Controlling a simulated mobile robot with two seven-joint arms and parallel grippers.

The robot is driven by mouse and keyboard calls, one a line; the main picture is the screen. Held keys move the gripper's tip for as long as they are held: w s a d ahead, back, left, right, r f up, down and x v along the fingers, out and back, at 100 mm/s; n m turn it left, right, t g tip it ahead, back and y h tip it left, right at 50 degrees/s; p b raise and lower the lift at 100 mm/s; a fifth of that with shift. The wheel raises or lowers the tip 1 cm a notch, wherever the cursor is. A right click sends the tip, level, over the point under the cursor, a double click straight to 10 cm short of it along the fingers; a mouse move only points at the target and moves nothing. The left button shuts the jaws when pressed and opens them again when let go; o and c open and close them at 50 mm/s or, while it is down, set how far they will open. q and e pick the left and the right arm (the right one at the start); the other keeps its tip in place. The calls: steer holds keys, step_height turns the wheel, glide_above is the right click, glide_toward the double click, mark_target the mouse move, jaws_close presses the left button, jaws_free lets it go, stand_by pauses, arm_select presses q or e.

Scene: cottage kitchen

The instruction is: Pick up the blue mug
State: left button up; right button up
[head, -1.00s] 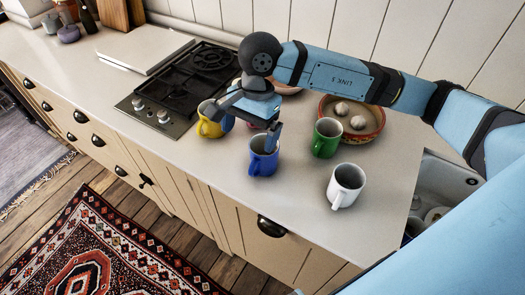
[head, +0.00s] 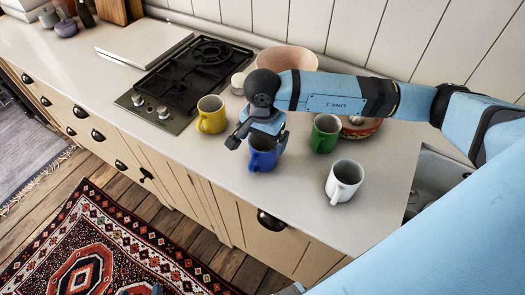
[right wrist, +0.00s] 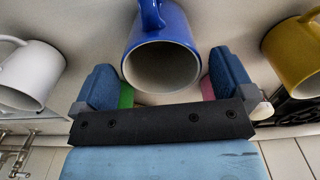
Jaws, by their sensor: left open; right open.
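The blue mug (head: 262,158) stands upright on the worktop, its upper part partly hidden by my right gripper (head: 260,142). In the right wrist view the blue mug (right wrist: 160,42) shows its open mouth towards the camera, with its handle at the top of the picture. My right gripper's fingers (right wrist: 166,85) are spread wide, one on each side of the mug's mouth, with a visible gap on both sides. The gripper is open and holds nothing. My left gripper is not in view.
A yellow mug (head: 211,115) stands to the left, a green mug (head: 325,134) to the right, and a white mug (head: 343,182) near the front edge. A patterned bowl (head: 361,127) and a pink bowl (head: 287,60) stand behind. The hob (head: 185,80) lies further left.

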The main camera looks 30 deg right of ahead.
steer(key=shift+f, duration=1.4)
steer(key=c, duration=0.9)
steer(key=shift+c, duration=0.2)
